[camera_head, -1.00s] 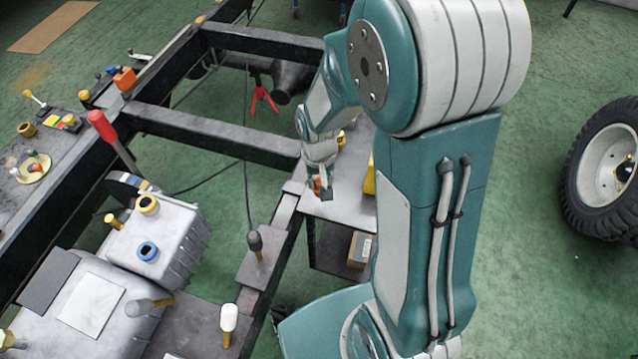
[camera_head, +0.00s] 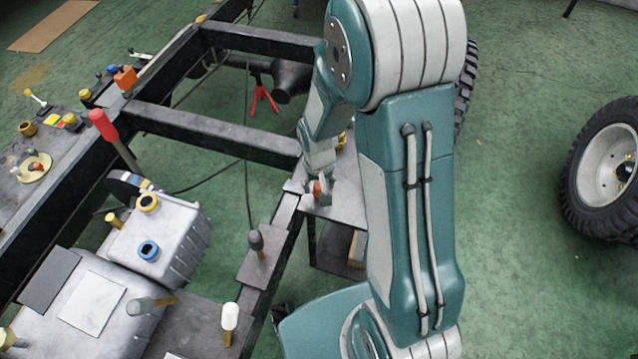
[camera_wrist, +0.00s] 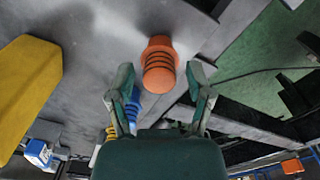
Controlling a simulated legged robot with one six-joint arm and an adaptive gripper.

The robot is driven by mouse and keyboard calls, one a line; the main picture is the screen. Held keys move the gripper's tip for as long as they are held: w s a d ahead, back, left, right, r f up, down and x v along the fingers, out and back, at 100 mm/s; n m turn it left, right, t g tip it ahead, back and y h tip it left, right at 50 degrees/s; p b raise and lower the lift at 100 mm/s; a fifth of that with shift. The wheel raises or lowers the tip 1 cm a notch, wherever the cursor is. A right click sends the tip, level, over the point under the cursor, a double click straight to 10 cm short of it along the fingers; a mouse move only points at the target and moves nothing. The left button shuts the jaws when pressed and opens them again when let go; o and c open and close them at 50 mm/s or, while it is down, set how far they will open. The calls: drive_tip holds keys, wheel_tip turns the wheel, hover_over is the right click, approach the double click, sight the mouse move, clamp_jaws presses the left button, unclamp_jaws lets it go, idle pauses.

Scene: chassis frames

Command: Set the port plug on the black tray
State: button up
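An orange ribbed plug (camera_wrist: 158,65), which looks like the port plug, stands on a grey surface in the wrist view. Its orange also shows by my gripper in the head view (camera_head: 317,187). My gripper (camera_wrist: 161,76) is open, with one finger to each side of the plug's line and gaps between fingers and plug. I cannot tell whether the fingertips reach it in depth. A dark flat square (camera_head: 48,280), which looks like the black tray, lies at the lower left of the head view, beside a white square (camera_head: 93,304).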

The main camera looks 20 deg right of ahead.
drive_tip(key=shift+r, duration=0.1)
wheel_tip(320, 180, up, 12)
wheel_tip(320, 180, up, 10)
drive_tip(key=t, duration=0.2)
hover_over(319, 185)
drive_tip(key=s, duration=0.5)
drive_tip(key=s+r+n+t, duration=0.1)
drive_tip(key=s+r+t, duration=0.2)
drive_tip(key=s+r, duration=0.3)
drive_tip(key=s, duration=0.3)
drive_tip(key=shift+s+d+r+t, duration=0.2)
drive_tip(key=shift+s+d+t, duration=0.1)
drive_tip(key=shift+s+d, duration=0.05)
drive_tip(key=shift+c, duration=0.3)
